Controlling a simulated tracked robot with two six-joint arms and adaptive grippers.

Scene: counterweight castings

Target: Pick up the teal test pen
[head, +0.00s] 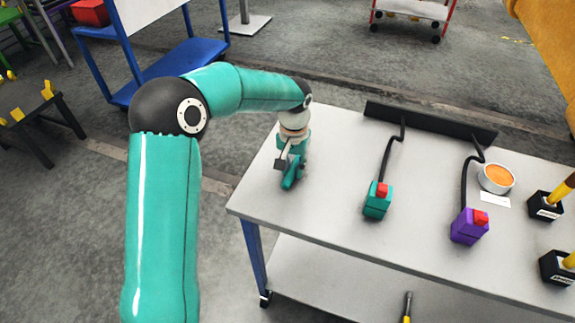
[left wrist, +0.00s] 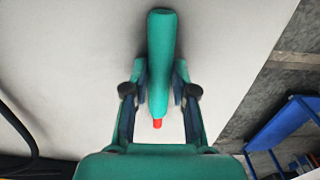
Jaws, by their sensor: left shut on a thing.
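The teal test pen (left wrist: 161,58) is a rounded teal stick with a red tip. In the left wrist view it lies lengthwise between the fingers of my left gripper (left wrist: 160,92), which is shut on it. In the head view my left gripper (head: 289,170) points down at the left end of the grey table (head: 335,150). There the pen is hard to tell from the teal gripper. I cannot tell whether the pen touches the table top. My right gripper is not in view.
On the table stand a teal block (head: 376,206) and a purple block (head: 467,231), both red-topped and cabled to a black rail (head: 430,120). An orange-filled tin (head: 496,179) and black holders (head: 543,210) are at the right. A blue cart (head: 180,60) stands behind.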

